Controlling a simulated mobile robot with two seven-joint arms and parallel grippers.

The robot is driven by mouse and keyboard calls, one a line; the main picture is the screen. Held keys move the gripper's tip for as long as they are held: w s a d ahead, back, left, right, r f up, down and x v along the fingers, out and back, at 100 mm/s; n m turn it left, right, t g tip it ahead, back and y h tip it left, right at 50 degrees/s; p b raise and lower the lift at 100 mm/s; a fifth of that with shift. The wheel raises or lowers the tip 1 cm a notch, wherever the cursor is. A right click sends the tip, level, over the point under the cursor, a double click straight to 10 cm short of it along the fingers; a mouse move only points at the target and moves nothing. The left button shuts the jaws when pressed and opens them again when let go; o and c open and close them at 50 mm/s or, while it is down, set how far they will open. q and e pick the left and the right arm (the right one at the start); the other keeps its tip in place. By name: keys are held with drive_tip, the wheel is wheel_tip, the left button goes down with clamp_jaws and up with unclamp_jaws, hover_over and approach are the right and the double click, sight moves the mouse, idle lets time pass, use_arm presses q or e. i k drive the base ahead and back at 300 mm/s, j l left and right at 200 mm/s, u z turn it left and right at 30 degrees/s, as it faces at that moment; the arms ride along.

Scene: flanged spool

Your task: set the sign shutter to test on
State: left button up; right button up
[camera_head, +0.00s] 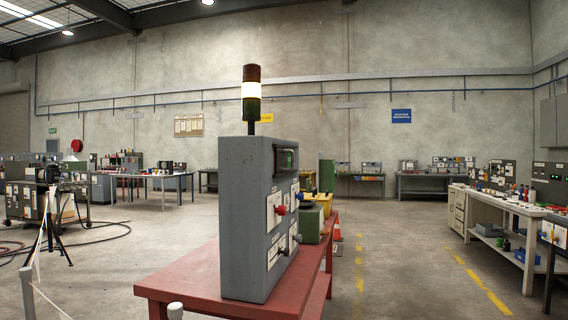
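A grey control box (247,225) stands upright on a red table (190,275). Its front faces right and shows at a steep angle. On that face are a dark window with a green tint (286,160), a red knob (280,210), white label plates (273,255) and small dark controls near the lower edge. I cannot tell which part is the sign shutter, nor its setting; the lettering is too small and slanted to read. A signal tower (251,92) on top has a lit pale band between dark ones. Neither of my grippers is in view.
A green machine (309,224) sits behind the box on the same table. White posts stand at lower left (28,292) and bottom centre (175,311). A white workbench (505,205) stands at right. The floor between has yellow lines and looks open.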

sight(282, 154)
drive_tip(key=i+u, duration=0.1)
drive_tip(key=u, duration=0.55)
drive_tip(key=i+l+u, duration=0.15)
drive_tip(key=l+u, duration=0.15)
drive_tip(key=i+l+u, duration=0.1)
drive_tip(key=l+u, duration=0.2)
drive_tip(key=i+l+u, duration=0.15)
drive_tip(key=l, duration=0.25)
drive_tip(key=l+u, duration=0.15)
drive_tip(key=l, duration=0.25)
drive_tip(key=i+l, duration=0.1)
drive_tip(key=l, duration=0.4)
drive_tip(key=i+l+u, duration=0.15)
drive_tip(key=l, duration=0.85)
